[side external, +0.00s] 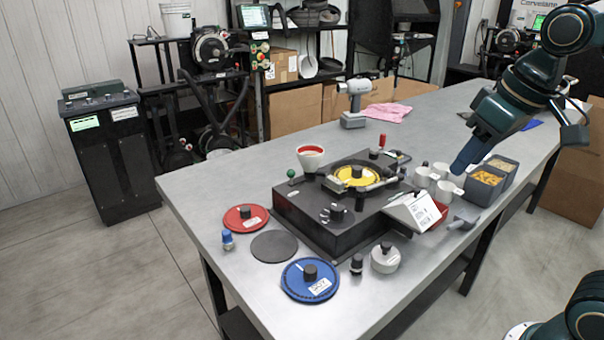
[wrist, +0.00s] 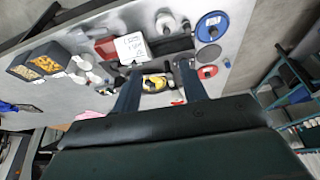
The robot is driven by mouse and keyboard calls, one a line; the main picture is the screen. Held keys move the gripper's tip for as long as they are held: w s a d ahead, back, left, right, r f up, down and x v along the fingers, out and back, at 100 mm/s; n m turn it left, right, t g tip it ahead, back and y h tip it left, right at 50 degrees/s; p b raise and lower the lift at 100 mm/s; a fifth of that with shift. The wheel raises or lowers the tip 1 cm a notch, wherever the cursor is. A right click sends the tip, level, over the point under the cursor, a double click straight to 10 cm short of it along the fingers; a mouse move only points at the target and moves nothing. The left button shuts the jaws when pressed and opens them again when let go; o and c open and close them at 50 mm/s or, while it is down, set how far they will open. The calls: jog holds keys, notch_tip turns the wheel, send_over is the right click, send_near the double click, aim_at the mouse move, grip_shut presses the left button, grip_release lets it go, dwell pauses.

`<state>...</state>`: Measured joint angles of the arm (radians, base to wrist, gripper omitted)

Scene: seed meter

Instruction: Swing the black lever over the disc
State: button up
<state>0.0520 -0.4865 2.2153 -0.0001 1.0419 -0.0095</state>
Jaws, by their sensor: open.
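The seed meter is a black box (side external: 330,222) in the middle of the table. A yellow disc (side external: 350,176) with a black hub sits in its round opening; the disc also shows in the wrist view (wrist: 152,84). A dark bar, which looks like the black lever (side external: 372,187), lies along the disc's near right edge; its exact pose is too small to tell. My gripper (side external: 460,168) is up to the right of the meter, apart from it, above the cups and bins. In the wrist view its two fingers (wrist: 160,70) are spread and empty, with the meter beyond them.
Red (side external: 245,218) and blue (side external: 309,280) discs and a dark round pad (side external: 274,246) lie left and front. White cups (side external: 440,180), a two-part bin (side external: 490,180) and a tilted white card (side external: 415,211) stand right.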

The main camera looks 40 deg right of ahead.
jog(key=w+d+r+g, duration=0.1)
jog(key=w+d, duration=0.1)
jog(key=w, duration=0.3)
jog(key=w+d+r+g, duration=0.1)
jog(key=w+d+r, duration=0.1)
jog(key=w, duration=0.4)
jog(key=m+g, duration=0.2)
send_over(387, 168)
jog(key=shift+f, duration=1.1)
jog(key=shift+f, duration=0.1)
jog(key=shift+f, duration=6.8)
jog(key=shift+c, duration=0.4)
grip_shut()
